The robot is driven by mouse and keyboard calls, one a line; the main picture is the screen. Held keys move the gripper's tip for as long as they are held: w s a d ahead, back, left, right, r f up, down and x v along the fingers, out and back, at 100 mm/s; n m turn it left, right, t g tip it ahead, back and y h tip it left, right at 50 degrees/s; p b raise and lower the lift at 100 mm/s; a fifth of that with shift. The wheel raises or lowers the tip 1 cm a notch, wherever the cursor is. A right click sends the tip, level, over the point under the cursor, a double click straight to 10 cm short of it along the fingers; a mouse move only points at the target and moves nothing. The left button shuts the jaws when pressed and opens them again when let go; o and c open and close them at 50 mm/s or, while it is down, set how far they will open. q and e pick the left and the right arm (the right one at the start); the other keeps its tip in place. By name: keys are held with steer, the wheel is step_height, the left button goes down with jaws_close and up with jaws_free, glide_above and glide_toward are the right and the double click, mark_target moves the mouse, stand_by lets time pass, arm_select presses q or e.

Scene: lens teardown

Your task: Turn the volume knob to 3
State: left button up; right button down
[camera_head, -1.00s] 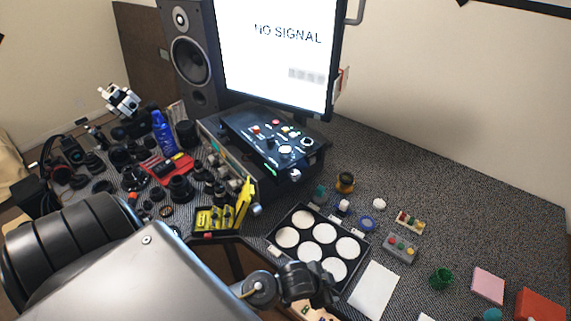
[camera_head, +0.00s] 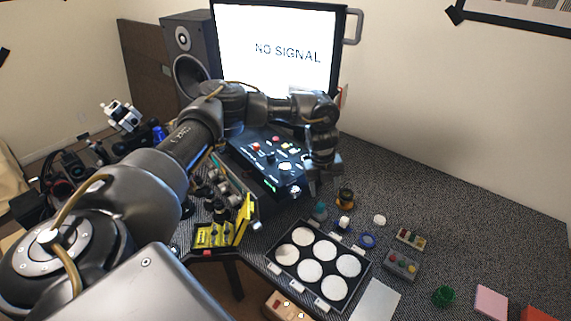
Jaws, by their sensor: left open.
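A dark control box (camera_head: 262,152) stands below the monitor, with small coloured buttons and dials on its sloped top. A pale round knob (camera_head: 295,190) sits at its front right corner. I cannot read the labels or the setting, so I cannot tell for certain which control is the volume knob. My left gripper (camera_head: 313,188) points down just right of the box, close beside the pale knob. It is open and I see nothing held in it. My left arm hides part of the box's back and the speaker's base. My right gripper is not in view.
A monitor (camera_head: 275,25) reading "NO SIGNAL" and a speaker (camera_head: 180,40) stand behind. A yellow organizer (camera_head: 243,212) is in front of the box, and a black tray with white discs (camera_head: 300,236) lies right of it.

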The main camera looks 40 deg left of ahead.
mark_target(286, 167)
arm_select(q)
steer(key=s+a+r+n+y, duration=0.1)
steer(key=s+a+r+n, duration=0.15)
steer(key=a+r, duration=1.15)
steer(key=shift+n+g, duration=0.35)
steer(key=shift+g, duration=0.05)
steer(key=f+p, duration=0.1)
steer(key=f, duration=0.2)
steer(key=f+p, duration=0.1)
steer(key=f, duration=0.3)
steer(key=w+f+p, duration=0.1)
steer(key=f, duration=0.2)
steer(key=shift+a+f, duration=0.2)
steer(key=shift+f, duration=0.65)
steer(key=c, duration=1)
